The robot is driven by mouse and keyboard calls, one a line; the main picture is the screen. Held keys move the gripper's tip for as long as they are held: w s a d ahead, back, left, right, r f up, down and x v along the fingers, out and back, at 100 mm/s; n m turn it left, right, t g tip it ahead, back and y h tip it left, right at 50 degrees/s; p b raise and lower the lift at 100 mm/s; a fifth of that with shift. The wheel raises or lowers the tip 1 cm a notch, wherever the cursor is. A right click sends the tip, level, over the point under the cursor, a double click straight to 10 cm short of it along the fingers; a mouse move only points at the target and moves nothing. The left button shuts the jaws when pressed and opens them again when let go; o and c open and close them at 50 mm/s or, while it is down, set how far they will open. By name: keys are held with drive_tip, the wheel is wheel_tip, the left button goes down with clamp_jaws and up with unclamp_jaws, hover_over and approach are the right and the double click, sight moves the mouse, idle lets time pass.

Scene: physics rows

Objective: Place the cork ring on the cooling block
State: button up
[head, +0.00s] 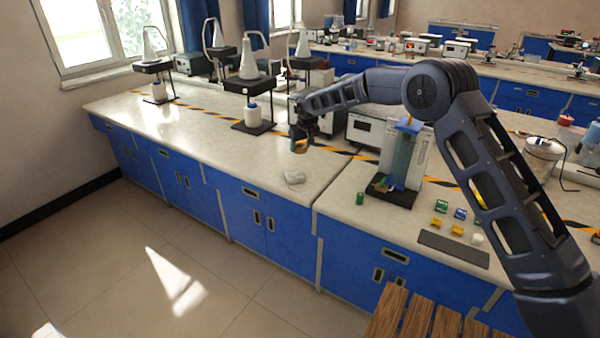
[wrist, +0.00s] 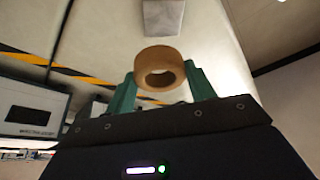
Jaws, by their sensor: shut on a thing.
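My gripper (head: 301,138) is shut on the cork ring (head: 300,147), a tan ring with a round hole. In the wrist view the cork ring (wrist: 160,53) sits between the two green fingers of my gripper (wrist: 161,78), its opening facing the camera. The cooling block (head: 294,178), a small pale grey block, lies on the bench near its front edge. In the head view it is below the gripper; the ring is held apart from it. The cooling block (wrist: 163,17) also shows at the top of the wrist view, beyond the ring, with its top bare.
Black stands with white flasks (head: 250,62) stand on the bench to the left and behind. A white instrument (head: 366,131) and a clear blue-tinted apparatus (head: 402,155) are to the right. A green can (head: 360,198) stands near the front edge. The bench around the block is clear.

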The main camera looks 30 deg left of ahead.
sight(299, 175)
wheel_tip(299, 175, down, 13)
drive_tip(key=shift+r, duration=0.1)
idle(0.5)
drive_tip(key=shift+f, duration=0.2)
drive_tip(key=o, duration=1)
drive_tip(key=shift+c, duration=0.2)
drive_tip(key=v, duration=1.2)
drive_tip(key=shift+r, duration=0.15)
